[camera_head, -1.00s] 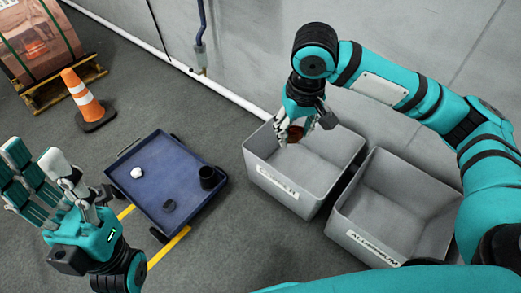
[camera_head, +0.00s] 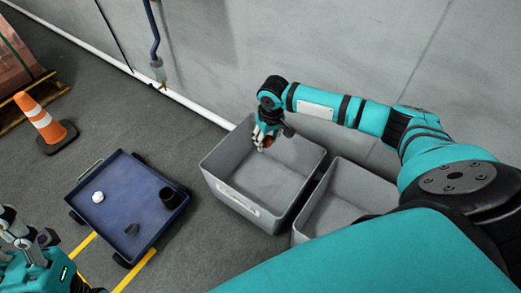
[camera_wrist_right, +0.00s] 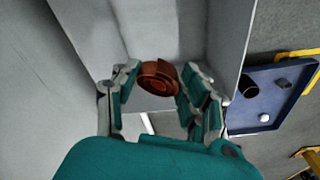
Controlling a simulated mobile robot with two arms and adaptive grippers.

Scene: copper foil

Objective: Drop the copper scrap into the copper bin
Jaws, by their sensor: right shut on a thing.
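The copper scrap is a rolled coil of reddish-brown foil (camera_wrist_right: 157,78), held between the fingers of my right gripper (camera_wrist_right: 153,85) in the right wrist view. In the head view, my right gripper (camera_head: 263,138) is shut on the scrap (camera_head: 268,142) above the left grey bin, near its back left part. This open bin (camera_head: 232,193) has a white label on its front, too small to read now; it looks like the copper bin. Its floor looks empty where visible. My left gripper (camera_head: 12,232) is cut off at the left edge.
A second grey bin (camera_head: 338,205) stands close on the right, partly hidden by my arm. An orange cone (camera_head: 42,124) stands at left. A wall rises behind the bins.

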